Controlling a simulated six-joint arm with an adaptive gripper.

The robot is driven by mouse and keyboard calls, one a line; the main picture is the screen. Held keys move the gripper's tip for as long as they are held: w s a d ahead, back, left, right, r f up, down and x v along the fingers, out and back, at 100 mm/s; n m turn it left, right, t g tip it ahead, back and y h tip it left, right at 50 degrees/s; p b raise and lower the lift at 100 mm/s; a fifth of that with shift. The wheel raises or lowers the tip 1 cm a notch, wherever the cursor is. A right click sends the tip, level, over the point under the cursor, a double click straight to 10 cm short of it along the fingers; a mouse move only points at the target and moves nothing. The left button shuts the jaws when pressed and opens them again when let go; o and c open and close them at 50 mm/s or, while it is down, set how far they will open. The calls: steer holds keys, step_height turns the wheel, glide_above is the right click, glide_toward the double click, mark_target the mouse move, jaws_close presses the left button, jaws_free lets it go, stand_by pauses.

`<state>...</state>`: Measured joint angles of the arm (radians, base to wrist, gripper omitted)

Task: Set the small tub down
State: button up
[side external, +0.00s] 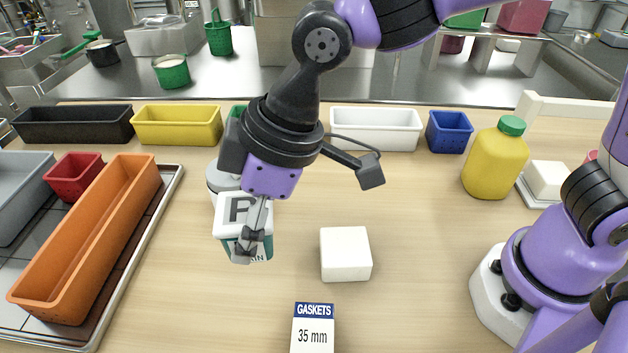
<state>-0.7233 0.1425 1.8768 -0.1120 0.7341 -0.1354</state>
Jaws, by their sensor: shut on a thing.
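The small tub (228,226) has a white top with a grey letter P and a white and teal side with partly hidden lettering. It is left of the middle in the side external view. My gripper (246,246) points down and is shut on the tub, with the dark fingers across its near side. The fingers hide part of the tub's front and label. I cannot tell whether its base touches the table or hangs just above it. A grey-white round container (216,178) stands behind the tub, mostly hidden by my gripper.
A white block (345,254) sits right of the tub, with a GASKETS 35 mm card (313,330) in front. An orange bin (90,240) on a tray lies left. Several bins line the back, and a yellow bottle (495,163) stands right. Wood between block and bottle is clear.

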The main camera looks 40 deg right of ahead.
steer(key=s+a+n+g, duration=0.1)
steer(key=s+a+n, duration=0.3)
steer(key=a, duration=0.7)
steer(key=shift+m, duration=0.7)
steer(key=w+f, duration=0.2)
steer(key=w, duration=0.1)
steer(key=w+d+f, duration=0.1)
steer(key=w+f, duration=0.4)
steer(key=w, duration=0.2)
steer(key=shift+w+d+f, duration=0.1)
steer(key=shift+d+f, duration=0.25)
steer(key=shift+d, duration=0.05)
steer(key=shift+f, duration=1.9)
steer(key=shift+f, duration=0.15)
steer(key=o, duration=1.3)
